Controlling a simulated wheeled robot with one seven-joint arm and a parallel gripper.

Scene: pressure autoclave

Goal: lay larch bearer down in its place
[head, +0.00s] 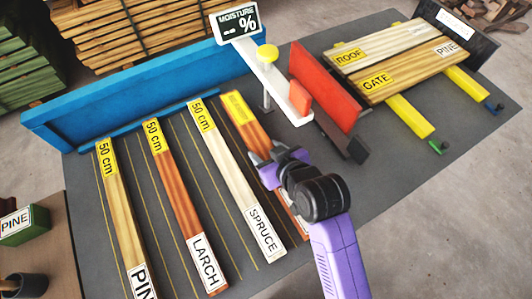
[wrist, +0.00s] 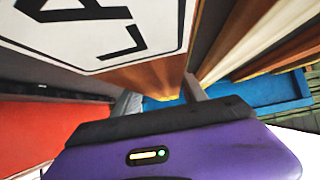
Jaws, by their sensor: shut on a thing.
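A reddish-brown bearer (head: 249,126) with a yellow label at its far end lies in my gripper, to the right of the spruce piece. In the wrist view the same bearer (wrist: 150,76) carries a white label with the letters "LA" showing. My gripper (head: 272,163) is shut on it along its length; the fingers also show in the wrist view (wrist: 160,98). My arm hides much of the bearer's near end. I cannot tell whether it touches the grey table (head: 175,225). Another larch piece (head: 174,186), marked 50 cm, lies between the pine (head: 120,210) and spruce (head: 225,155) pieces.
A blue fence (head: 130,95) runs along the back left. A red upright board (head: 322,85) and a moisture gauge (head: 238,22) stand right of the bearer. Boards marked roof (head: 375,45) and gate (head: 415,70) rest on yellow rails (head: 408,116) at right.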

